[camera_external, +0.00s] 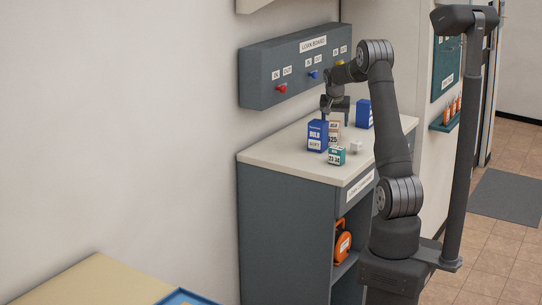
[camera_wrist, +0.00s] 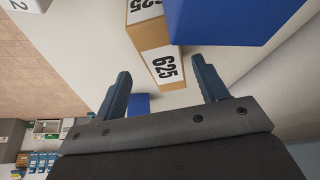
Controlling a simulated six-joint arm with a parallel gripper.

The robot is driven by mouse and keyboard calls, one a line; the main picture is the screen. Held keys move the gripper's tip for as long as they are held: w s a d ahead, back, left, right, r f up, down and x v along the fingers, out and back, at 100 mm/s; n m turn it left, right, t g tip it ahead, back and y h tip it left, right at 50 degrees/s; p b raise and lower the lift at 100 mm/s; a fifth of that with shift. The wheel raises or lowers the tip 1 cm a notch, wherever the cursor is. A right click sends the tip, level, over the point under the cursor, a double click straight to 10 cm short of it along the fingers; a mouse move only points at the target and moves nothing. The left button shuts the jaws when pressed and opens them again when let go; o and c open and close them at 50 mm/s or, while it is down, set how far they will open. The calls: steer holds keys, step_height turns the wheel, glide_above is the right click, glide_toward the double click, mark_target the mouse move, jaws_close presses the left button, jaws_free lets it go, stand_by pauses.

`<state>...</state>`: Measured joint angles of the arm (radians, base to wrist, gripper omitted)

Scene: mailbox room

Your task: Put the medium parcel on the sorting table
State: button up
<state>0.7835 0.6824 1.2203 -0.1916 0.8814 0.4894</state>
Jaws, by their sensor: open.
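My gripper (camera_external: 334,108) is open above the pale cupboard top, close over the parcels. In the wrist view its fingers (camera_wrist: 162,67) are spread, with a tan box labelled 625 (camera_wrist: 160,42) beyond and between the tips; I cannot tell if they touch it. This tan box (camera_external: 334,129), which looks like the medium parcel, stands behind a larger blue box (camera_external: 316,136) and a small teal box (camera_external: 337,157). The blue box also shows in the wrist view (camera_wrist: 215,18). A tan tabletop (camera_external: 88,280) at bottom left may be the sorting table.
Another blue box (camera_external: 363,113) and a small whitish cube (camera_external: 355,147) share the cupboard top (camera_external: 290,157). A grey loan board (camera_external: 295,68) with coloured knobs juts from the wall above. A blue-edged tray (camera_external: 186,298) sits on the tan tabletop, which otherwise looks clear.

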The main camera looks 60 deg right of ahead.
mark_target(334, 125)
steer(key=shift+w+x, duration=0.2)
steer(key=shift+x, duration=0.95)
steer(key=shift+w+x, duration=0.15)
steer(key=shift+x, duration=0.95)
steer(key=shift+r, duration=0.1)
steer(key=c, duration=1.3)
steer(key=shift+d+r, duration=0.1)
